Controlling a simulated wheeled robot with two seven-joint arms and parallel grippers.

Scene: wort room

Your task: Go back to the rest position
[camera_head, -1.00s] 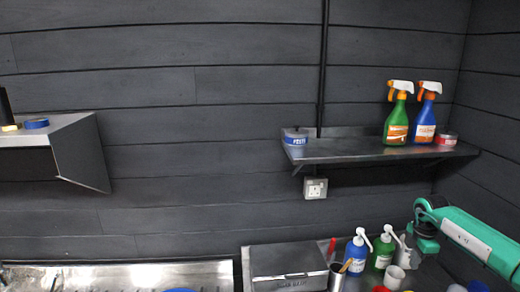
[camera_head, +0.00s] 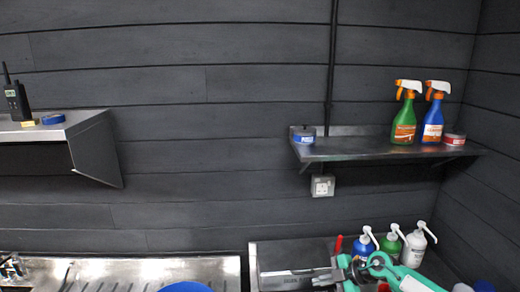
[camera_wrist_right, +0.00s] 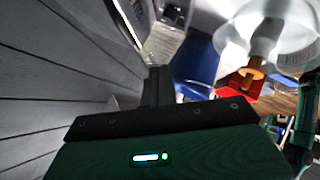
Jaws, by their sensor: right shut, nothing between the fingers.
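My right gripper (camera_head: 324,279) is low in the head view, beside the grey metal box (camera_head: 285,280) on the counter, with my teal arm coming in from the right. In the right wrist view its dark fingers (camera_wrist_right: 158,78) are together with nothing between them. My left gripper is not in view.
Blue (camera_head: 365,242), green (camera_head: 391,240) and white (camera_head: 415,245) pump bottles stand close behind my right arm. A wall shelf (camera_head: 350,149) holds green (camera_head: 404,118) and blue (camera_head: 433,120) spray bottles. A left shelf (camera_head: 85,120) holds a radio (camera_head: 17,102). A metal sink (camera_head: 130,268) is below.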

